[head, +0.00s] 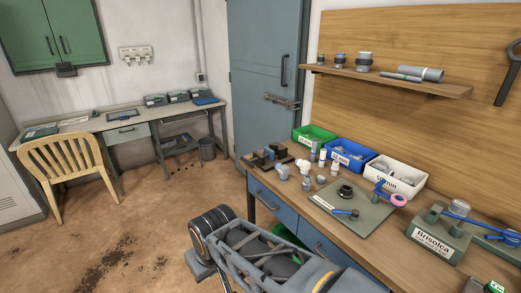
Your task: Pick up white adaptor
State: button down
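Several small pale fittings stand at the left part of the wooden workbench (374,252). A white fitting (304,166) is among them, with a light grey elbow-like fitting (284,172) to its left and another grey-white fitting (307,184) in front. Small white cylinders (322,158) stand just behind. They are too small to tell which one is the white adaptor. My gripper cannot be made out; only parts of my own body show at the bottom of the head view, apart from the fittings.
Behind the fittings are a green bin (314,135), a blue bin (351,155) and a white bin (400,178). A dark clamp-like tool (270,156) stands at the bench's left end. A grey-green mat (353,214) holds a black ring and blue-handled valve. A labelled block (438,236) stands right.

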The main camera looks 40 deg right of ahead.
aim_at(334, 167)
jog(key=z, duration=1.5)
jog(key=k, duration=1.2)
jog(key=u, duration=1.05)
jog(key=i, duration=1.45)
jog(key=z, duration=0.35)
jog(key=i, duration=0.85)
jog(key=z, duration=1.4)
jog(key=i, duration=0.65)
jog(key=z, duration=0.6)
